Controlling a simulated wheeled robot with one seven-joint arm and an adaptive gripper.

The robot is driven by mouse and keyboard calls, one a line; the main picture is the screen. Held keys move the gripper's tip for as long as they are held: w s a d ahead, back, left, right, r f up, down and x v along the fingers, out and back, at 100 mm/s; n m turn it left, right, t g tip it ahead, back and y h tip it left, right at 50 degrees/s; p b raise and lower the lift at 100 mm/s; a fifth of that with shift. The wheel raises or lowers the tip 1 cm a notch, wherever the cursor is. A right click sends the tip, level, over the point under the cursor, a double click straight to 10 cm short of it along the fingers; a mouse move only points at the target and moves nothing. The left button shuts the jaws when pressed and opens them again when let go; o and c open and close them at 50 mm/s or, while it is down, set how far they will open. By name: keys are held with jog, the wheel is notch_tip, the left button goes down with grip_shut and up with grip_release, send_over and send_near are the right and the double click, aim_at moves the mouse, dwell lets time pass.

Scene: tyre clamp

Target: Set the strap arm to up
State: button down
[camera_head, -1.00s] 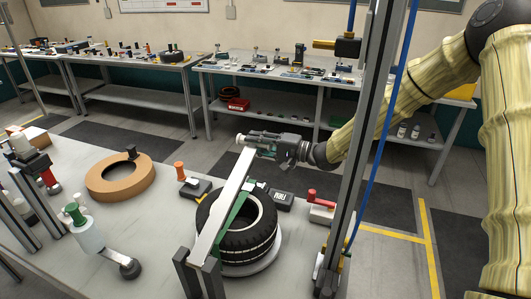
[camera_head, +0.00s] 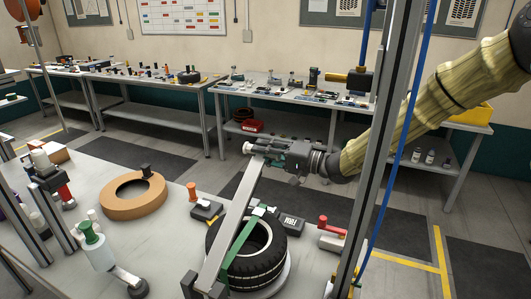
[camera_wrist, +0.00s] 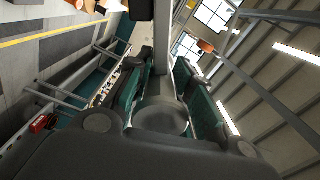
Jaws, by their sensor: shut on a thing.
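The strap arm (camera_head: 232,220) is a long pale metal bar. It rises at a slant from a post bracket (camera_head: 203,288) at the bottom, over the left side of the black tyre (camera_head: 268,268). A green strap (camera_head: 240,238) runs across the tyre beside the bar. My gripper (camera_head: 262,151) is shut on the upper end of the bar, well above the tyre. In the wrist view the bar (camera_wrist: 162,35) stands out between the green-padded fingers (camera_wrist: 164,85). The exact contact at the fingertips is partly hidden.
A tall metal upright (camera_head: 378,150) with a blue hose stands right of the tyre, close to my arm. A brown ring (camera_head: 118,207), an orange-knobbed block (camera_head: 205,210) and a red-handled block (camera_head: 330,238) sit on the bench. Space above the bar looks clear.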

jog(key=c, duration=1.2)
grip_release()
jog(key=shift+d+r, duration=0.1)
jog(key=shift+d, duration=0.15)
jog(key=shift+a, duration=0.1)
jog(key=v, duration=1.2)
jog(key=shift+c, duration=0.5)
